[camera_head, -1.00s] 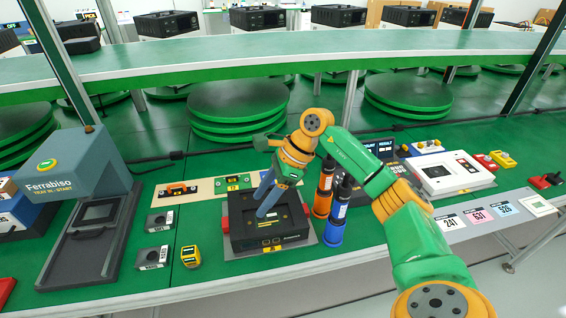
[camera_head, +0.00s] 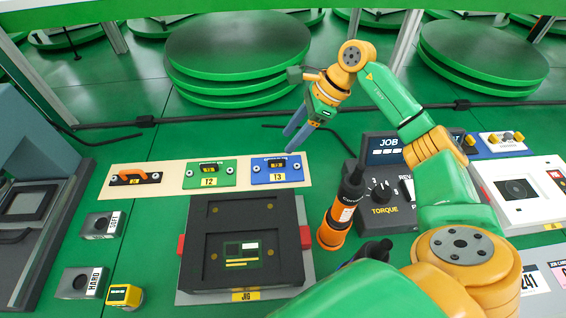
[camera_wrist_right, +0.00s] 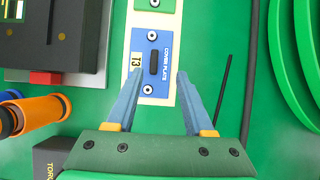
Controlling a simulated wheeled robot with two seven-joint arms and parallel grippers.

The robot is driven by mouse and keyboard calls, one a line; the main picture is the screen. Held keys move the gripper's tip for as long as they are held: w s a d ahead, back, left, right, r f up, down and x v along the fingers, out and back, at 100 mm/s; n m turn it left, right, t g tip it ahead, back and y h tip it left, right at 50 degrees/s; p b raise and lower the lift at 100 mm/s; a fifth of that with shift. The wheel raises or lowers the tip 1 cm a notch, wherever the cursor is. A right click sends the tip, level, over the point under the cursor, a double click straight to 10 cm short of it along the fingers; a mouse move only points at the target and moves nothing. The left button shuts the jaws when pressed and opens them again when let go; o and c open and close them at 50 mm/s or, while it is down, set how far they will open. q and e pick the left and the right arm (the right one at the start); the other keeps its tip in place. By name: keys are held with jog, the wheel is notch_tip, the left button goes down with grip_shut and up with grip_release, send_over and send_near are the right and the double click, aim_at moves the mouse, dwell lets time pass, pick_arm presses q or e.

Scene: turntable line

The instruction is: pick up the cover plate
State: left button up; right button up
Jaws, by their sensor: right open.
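A blue plate marked T3 (camera_head: 277,170) lies at the right end of a pale strip on the green bench. In the right wrist view the same blue plate (camera_wrist_right: 142,83) reads "COVER PLATE" and has a dark raised handle (camera_wrist_right: 154,62) between two screws. My right gripper (camera_head: 290,143) is open and empty, with its blue fingers pointing down just behind the plate. In the right wrist view its fingertips (camera_wrist_right: 160,76) appear on either side of the plate's near end, apart from the handle. My left gripper is not in view.
A black jig (camera_head: 196,245) stands in front of the strip. The green T2 plate (camera_head: 209,182) is beside the blue one. An orange screwdriver (camera_head: 334,232) and a torque box (camera_head: 388,219) stand to the right. Stacked green turntables (camera_head: 238,50) are behind.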

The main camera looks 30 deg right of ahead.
aim_at(277, 161)
jog(key=shift+a+f, duration=0.15)
jog(key=shift+f, duration=0.2)
jog(key=x, duration=0.2)
jog(key=p+x, duration=0.1)
jog(key=x, duration=0.1)
jog(key=s+x, duration=0.1)
jog(key=x, duration=0.1)
jog(key=shift+a+f+p, duration=0.15)
jog(key=shift+f+p, duration=0.2)
jog(key=shift+p, duration=0.05)
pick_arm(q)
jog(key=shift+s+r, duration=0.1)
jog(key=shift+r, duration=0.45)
pick_arm(e)
grip_shut()
